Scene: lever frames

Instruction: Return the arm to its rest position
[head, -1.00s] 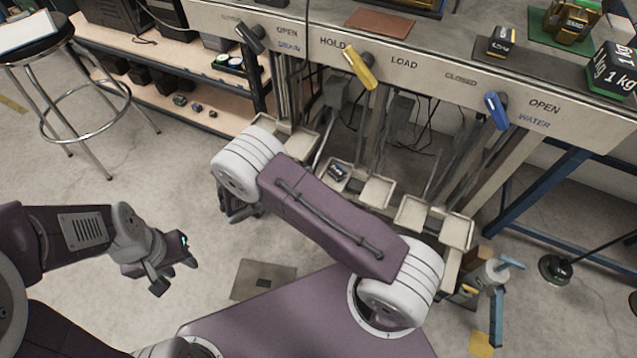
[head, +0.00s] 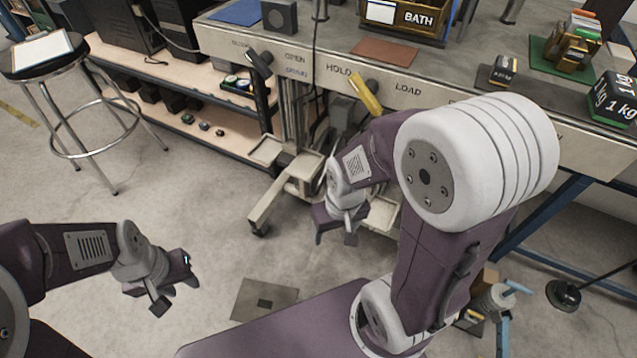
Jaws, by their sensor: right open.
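My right arm (head: 440,250) is folded up in front of the bench, its large white joint high at the right. My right gripper (head: 337,238) hangs below its wrist, open and empty, in front of the frame's lower trays and touching no lever. My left arm (head: 75,248) reaches in from the left. My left gripper (head: 176,292) is over bare floor, its fingers apart and empty. The black lever (head: 260,64) and the yellow lever (head: 367,96) show on the front panel. The blue lever is hidden behind my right arm.
A stool (head: 45,55) stands at the left near a low shelf (head: 180,110). A lamp base (head: 563,294) is on the floor at right.

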